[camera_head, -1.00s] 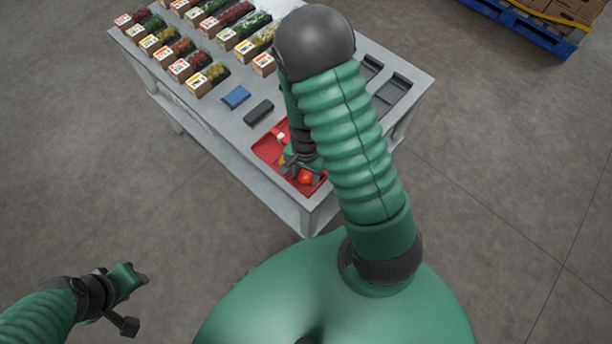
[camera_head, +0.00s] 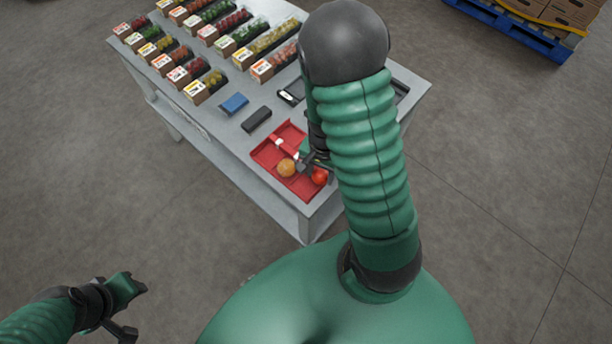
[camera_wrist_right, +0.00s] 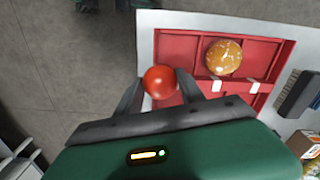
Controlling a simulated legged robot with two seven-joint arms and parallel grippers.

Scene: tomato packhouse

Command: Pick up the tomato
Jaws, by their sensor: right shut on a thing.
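A smooth red tomato (camera_head: 320,176) is held between the fingertips of my right gripper (camera_head: 317,163). In the right wrist view the tomato (camera_wrist_right: 160,82) sits between the two dark fingers (camera_wrist_right: 160,93), overlapping the edge of the red tray (camera_wrist_right: 180,46). A mottled orange round fruit (camera_head: 287,168) lies in the red tray (camera_head: 265,156), to the left of the tomato. It also shows in the right wrist view (camera_wrist_right: 224,57). My left gripper (camera_head: 135,306) is open and empty at the lower left, away from the table. My right arm hides part of the table.
The grey table (camera_head: 225,118) carries rows of packed produce boxes (camera_head: 205,85) at the back left. A blue block (camera_head: 234,103) and a dark block (camera_head: 257,119) lie beside the tray. A blue pallet (camera_head: 510,30) with cartons stands at the top right. The floor around is clear.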

